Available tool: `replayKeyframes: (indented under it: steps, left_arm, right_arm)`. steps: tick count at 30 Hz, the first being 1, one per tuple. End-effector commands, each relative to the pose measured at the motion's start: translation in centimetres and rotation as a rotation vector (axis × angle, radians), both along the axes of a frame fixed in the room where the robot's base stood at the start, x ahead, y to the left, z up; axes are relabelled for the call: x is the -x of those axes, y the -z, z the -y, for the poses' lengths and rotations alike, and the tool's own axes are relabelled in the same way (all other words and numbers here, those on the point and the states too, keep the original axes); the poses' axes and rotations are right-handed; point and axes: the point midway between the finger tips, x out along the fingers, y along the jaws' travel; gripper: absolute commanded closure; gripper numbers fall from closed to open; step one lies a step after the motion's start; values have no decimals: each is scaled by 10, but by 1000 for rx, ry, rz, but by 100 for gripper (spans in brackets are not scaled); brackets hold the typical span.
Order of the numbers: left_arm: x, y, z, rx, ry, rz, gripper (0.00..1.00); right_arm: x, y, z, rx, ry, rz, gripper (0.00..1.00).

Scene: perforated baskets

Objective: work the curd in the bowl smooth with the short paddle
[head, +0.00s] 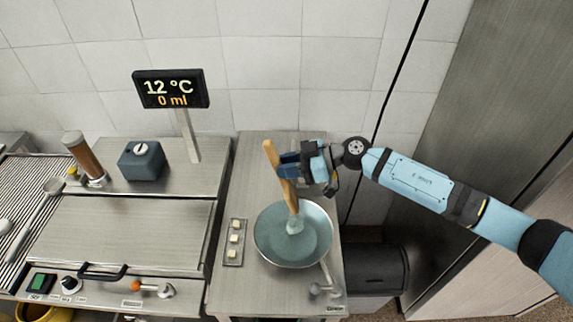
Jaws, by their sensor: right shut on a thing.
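A round blue-grey bowl (265,240) stands on the metal counter in the middle of the head view. A wooden-handled paddle (271,155) leans in it, tilted to the upper left. The paddle's lower end is down in the bowl, at a pale lump that looks like curd (295,225). My right gripper (284,168) comes in from the right and is shut on the upper part of the paddle's handle, above the bowl's back rim. The texture of the curd is too small to judge. My left gripper is not in view.
A strip with several pale cubes (234,240) lies left of the bowl. A display (171,89) reads 12 °C and 0 ml.

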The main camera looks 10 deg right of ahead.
Motion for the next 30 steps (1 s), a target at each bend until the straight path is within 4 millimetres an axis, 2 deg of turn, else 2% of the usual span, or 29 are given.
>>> replayKeyframes:
  steps: [9, 18, 30]
  left_arm:
    - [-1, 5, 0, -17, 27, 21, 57]
    - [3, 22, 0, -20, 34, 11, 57]
    - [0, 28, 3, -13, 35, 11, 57]
  right_arm:
    - [-3, 32, 2, -7, 1, 0, 100]
    - [-7, 61, 4, -13, 1, 2, 100]
    - [-9, 79, 5, -17, 0, 5, 100]
